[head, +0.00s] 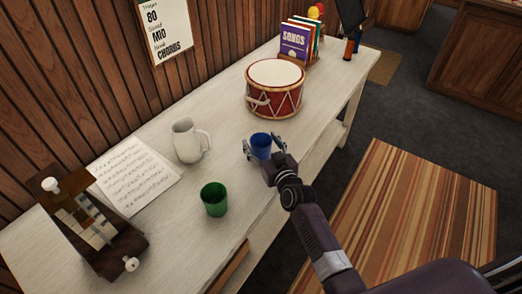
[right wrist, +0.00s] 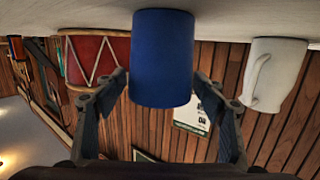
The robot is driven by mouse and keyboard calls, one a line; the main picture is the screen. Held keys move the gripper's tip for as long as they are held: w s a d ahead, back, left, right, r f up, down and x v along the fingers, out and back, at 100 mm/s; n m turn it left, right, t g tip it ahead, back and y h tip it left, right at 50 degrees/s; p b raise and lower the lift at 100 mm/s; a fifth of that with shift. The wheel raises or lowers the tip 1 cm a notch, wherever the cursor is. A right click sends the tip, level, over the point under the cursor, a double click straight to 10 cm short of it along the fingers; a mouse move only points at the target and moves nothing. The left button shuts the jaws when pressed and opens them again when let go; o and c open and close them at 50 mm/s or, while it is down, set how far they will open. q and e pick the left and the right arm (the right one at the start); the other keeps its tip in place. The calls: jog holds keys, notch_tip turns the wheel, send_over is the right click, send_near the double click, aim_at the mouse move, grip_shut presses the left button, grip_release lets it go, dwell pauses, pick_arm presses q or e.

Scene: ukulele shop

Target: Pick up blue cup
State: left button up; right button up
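The blue cup (head: 261,146) stands upright on the white bench, near its front edge. My right gripper (head: 263,147) is open, with its fingers on either side of the cup. In the right wrist view, the blue cup (right wrist: 163,60) fills the middle between the open fingers (right wrist: 160,85), and a narrow gap shows on the left side. I cannot tell whether the right finger touches it. My left gripper is not in view.
A white pitcher (head: 187,142) and a green cup (head: 214,200) stand left of the blue cup. A red drum (head: 274,90) stands behind it. Sheet music (head: 128,176), a wooden device (head: 92,228) and a songbook rack (head: 296,42) are also on the bench (head: 175,215).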

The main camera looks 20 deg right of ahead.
jog(key=c, duration=0.9)
jog(key=shift+r, duration=0.2)
jog(key=shift+c, duration=0.2)
notch_tip(320, 180, up, 20)
jog(key=shift+f+p, duration=0.25)
jog(key=shift+p, duration=0.05)
dwell(0.8)
